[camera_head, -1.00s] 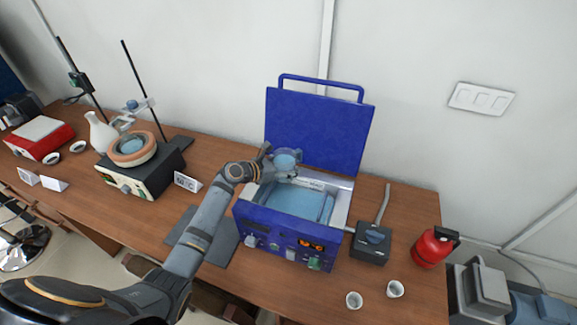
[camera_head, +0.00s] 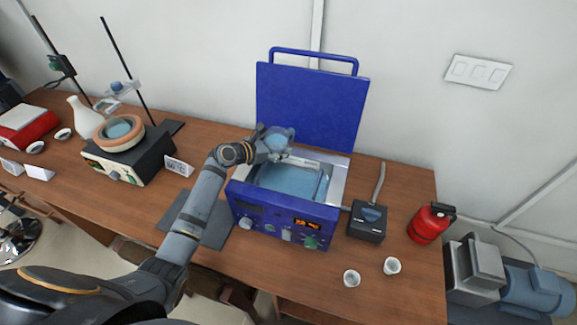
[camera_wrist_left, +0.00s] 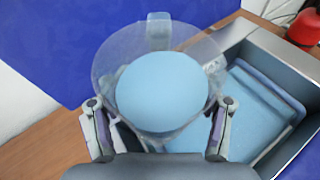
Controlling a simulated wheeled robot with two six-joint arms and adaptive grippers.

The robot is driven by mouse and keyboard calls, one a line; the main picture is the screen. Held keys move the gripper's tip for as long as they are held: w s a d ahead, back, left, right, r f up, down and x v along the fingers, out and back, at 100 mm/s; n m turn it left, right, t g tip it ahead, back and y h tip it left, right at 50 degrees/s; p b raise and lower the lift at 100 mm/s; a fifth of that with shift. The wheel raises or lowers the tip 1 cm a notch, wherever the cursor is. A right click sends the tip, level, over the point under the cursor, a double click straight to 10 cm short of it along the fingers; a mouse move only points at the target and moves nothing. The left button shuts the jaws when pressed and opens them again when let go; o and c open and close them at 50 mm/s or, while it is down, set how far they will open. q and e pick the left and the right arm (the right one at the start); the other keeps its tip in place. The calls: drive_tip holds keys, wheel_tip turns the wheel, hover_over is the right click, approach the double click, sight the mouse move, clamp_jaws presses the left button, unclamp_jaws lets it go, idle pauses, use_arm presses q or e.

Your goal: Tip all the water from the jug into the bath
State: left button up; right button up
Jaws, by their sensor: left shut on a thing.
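The clear jug (camera_head: 281,138) with blue water is held by my left gripper (camera_head: 268,142) over the back left part of the bath. In the left wrist view the jug (camera_wrist_left: 160,90) sits between the two fingers of the gripper (camera_wrist_left: 158,130), and its water surface is a wide blue disc. The blue water bath (camera_head: 285,222) stands on the bench with its lid (camera_head: 310,105) raised behind. Blue water fills the basin, which also shows in the left wrist view (camera_wrist_left: 255,105). My right gripper is out of view.
A heater with a clay bowl (camera_head: 119,130), a white vase (camera_head: 84,118) and a red scale (camera_head: 27,128) stand to the left. A black control box (camera_head: 368,222), two small cups (camera_head: 351,278) and a red extinguisher (camera_head: 430,223) are to the right.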

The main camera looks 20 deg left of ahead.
use_arm(q)
drive_tip(key=shift+a+r, duration=0.1)
drive_tip(key=shift+r, duration=0.05)
idle(0.3)
drive_tip(key=shift+r+m, duration=0.1)
drive_tip(key=shift+m, duration=0.2)
drive_tip(key=shift+a+p, duration=0.1)
drive_tip(key=shift+p, duration=0.25)
drive_tip(key=shift+w+a+t+y, duration=0.1)
drive_tip(key=shift+t+y, duration=0.2)
drive_tip(key=shift+m, duration=0.4)
drive_tip(key=shift+a+r, duration=0.1)
